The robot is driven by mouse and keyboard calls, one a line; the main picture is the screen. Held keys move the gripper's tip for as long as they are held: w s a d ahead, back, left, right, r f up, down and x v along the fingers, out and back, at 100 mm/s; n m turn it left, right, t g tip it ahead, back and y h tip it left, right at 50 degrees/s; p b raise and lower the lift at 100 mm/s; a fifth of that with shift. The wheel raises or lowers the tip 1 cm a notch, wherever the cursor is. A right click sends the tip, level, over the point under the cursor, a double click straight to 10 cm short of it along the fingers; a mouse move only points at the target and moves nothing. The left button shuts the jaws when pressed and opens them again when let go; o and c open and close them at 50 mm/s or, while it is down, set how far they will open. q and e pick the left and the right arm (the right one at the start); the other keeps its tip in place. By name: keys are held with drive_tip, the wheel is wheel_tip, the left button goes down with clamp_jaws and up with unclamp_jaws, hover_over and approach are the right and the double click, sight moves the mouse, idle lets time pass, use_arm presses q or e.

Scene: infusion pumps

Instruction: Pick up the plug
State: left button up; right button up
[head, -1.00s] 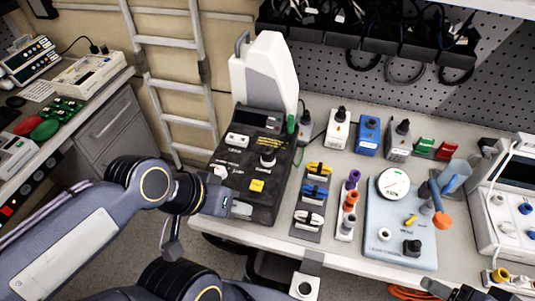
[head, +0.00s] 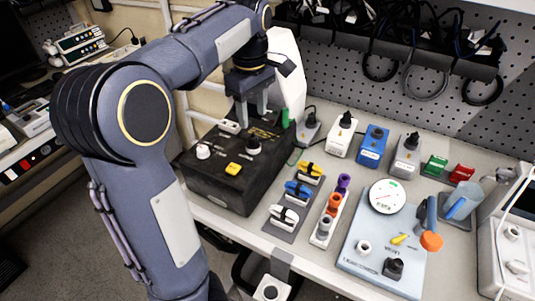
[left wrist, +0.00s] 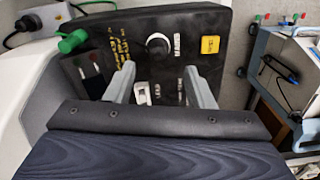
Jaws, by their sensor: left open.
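A green plug (head: 286,115) stands upright at the back right corner of the black control box (head: 222,192). It also shows at the upper left of the left wrist view (left wrist: 73,41), clear of the fingers. My left gripper (head: 252,112) is open, points down over the back of the box and is just left of the green plug. In the left wrist view its two fingers (left wrist: 160,72) are apart over the panel, with a white switch (left wrist: 142,91) between them in the picture. Nothing is held. My right gripper is not in view.
Right of the box are several coloured clips (head: 298,190), a strip of purple, orange and grey knobs (head: 328,220) and a pale blue gauge board (head: 365,245). Adapters, including a blue one (head: 371,147), stand behind. A tall white housing (head: 290,70) rises behind the box.

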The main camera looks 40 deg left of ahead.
sight(253, 136)
use_arm(q)
drive_tip(key=f, duration=0.7)
drive_tip(key=shift+w+a+f, duration=0.15)
drive_tip(key=shift+a+f, duration=0.15)
drive_tip(key=shift+f, duration=0.05)
drive_tip(key=shift+c, duration=0.2)
drive_tip(key=c, duration=1)
clamp_jaws()
drive_tip(key=shift+r, duration=0.15)
